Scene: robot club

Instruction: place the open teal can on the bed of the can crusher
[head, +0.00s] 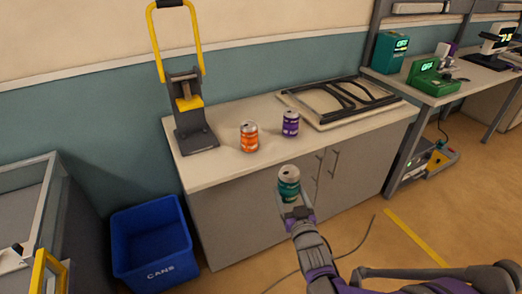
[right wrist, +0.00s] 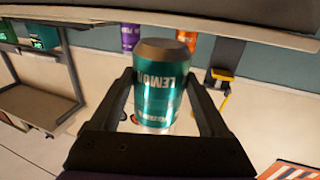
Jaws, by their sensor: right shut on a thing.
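The teal can (head: 289,181) is held upright by my right gripper (head: 296,203), in front of the counter's front edge. In the right wrist view the teal can (right wrist: 160,88) sits between the two dark fingers, with its lettering upside down. The can crusher (head: 190,108), grey with a yellow lever handle, stands on the left end of the counter. Its bed is below the yellow block, and nothing shows on it. The crusher is left of and beyond the can. My left gripper is not in view.
An orange can (head: 249,137) and a purple can (head: 290,124) stand on the counter (head: 225,172), right of the crusher. A black frame on a board (head: 338,100) lies farther right. A blue bin marked CANS (head: 152,245) stands on the floor at left.

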